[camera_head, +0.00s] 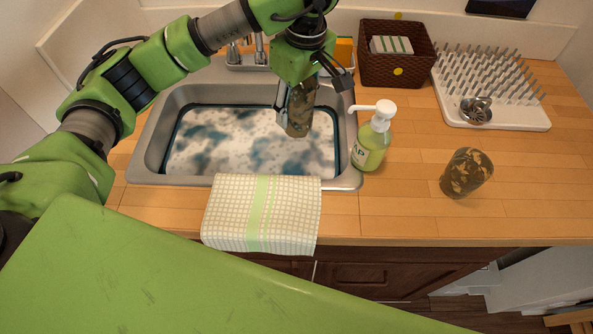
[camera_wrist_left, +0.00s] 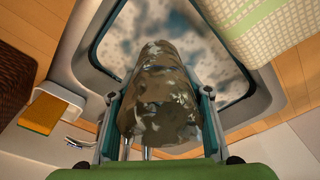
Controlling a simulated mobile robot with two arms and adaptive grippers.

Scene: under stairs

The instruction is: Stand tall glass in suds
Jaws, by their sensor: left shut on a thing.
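My left gripper (camera_head: 299,98) is shut on a tall, dark, mottled brown glass (camera_head: 301,112) and holds it over the right part of the sink. The same glass (camera_wrist_left: 158,95) fills the middle of the left wrist view, between the two fingers of my gripper (camera_wrist_left: 160,110). The suds (camera_head: 240,145), white with blue-grey patches, fill the sink basin (camera_head: 152,150). In the head view I cannot tell whether the glass's lower end touches the suds. A second mottled brown glass (camera_head: 467,173) stands on the counter at the right. My right gripper is not in view.
A green soap pump bottle (camera_head: 371,142) stands close at the sink's right edge. A checked towel (camera_head: 235,210) hangs over the front edge. A brown basket (camera_head: 374,72) and a white drying rack (camera_head: 500,118) with a metal item (camera_head: 476,110) stand at the back right.

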